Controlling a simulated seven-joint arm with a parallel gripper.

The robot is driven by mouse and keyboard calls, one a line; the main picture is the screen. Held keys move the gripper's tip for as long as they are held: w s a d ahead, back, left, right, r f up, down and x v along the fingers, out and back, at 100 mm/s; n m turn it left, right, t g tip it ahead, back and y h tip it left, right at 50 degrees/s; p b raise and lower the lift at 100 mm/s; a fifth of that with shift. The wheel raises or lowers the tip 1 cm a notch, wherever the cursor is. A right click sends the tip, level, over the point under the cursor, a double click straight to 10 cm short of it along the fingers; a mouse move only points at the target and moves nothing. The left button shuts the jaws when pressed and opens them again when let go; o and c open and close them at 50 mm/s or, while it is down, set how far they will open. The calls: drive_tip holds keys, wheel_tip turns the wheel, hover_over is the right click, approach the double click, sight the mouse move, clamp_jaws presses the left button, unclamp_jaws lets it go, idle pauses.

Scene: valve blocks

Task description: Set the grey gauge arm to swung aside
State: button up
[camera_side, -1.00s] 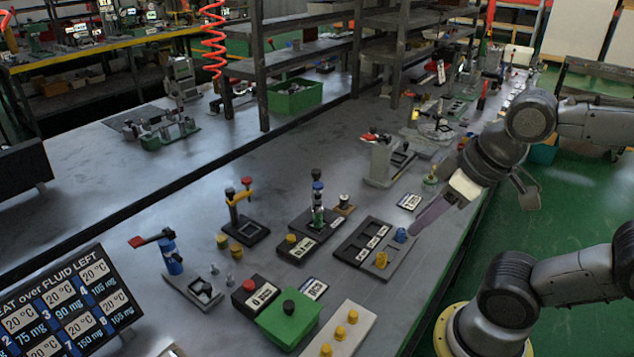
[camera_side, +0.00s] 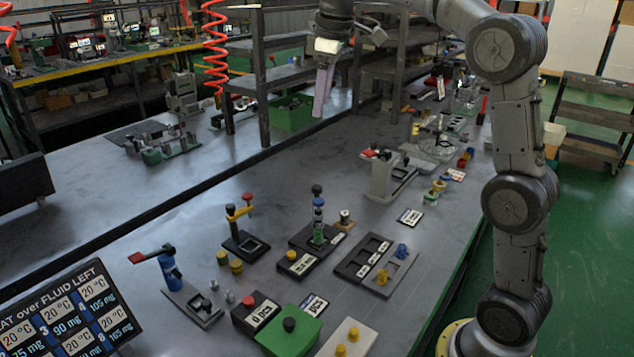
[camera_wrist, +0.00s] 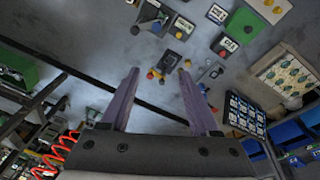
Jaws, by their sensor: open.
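The grey gauge stand (camera_side: 381,177) is upright in the side view, right of the middle of the bench. A short arm with a red end (camera_side: 374,153) sits on its top, beside a dark square opening in its base; the arm's exact angle is too small to tell. My gripper (camera_side: 320,108) is raised high, left of and beyond the stand, pointing down and touching nothing. In the wrist view my gripper (camera_wrist: 158,73) shows two purple fingers spread wide with nothing between them. I cannot make out the grey stand in the wrist view.
A blue post with a red arm (camera_side: 168,263) and a black stand with a yellow arm (camera_side: 241,213) stand at the left. A black tray (camera_side: 362,258), a green box (camera_side: 289,330) and a valve block (camera_side: 318,225) fill the front. Shelves and a green bin (camera_side: 290,112) stand behind.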

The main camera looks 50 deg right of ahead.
drive_tip(key=w+d+f+g, duration=0.1)
drive_tip(key=w+d+f, duration=0.5)
drive_tip(key=w+f, duration=0.1)
drive_tip(key=m+g, duration=0.1)
hover_over(317, 187)
wheel_tip(317, 187, down, 7)
wheel_tip(317, 187, down, 13)
drive_tip(key=shift+r, duration=0.15)
drive_tip(key=shift+c, duration=0.3)
clamp_jaws()
idle(0.8)
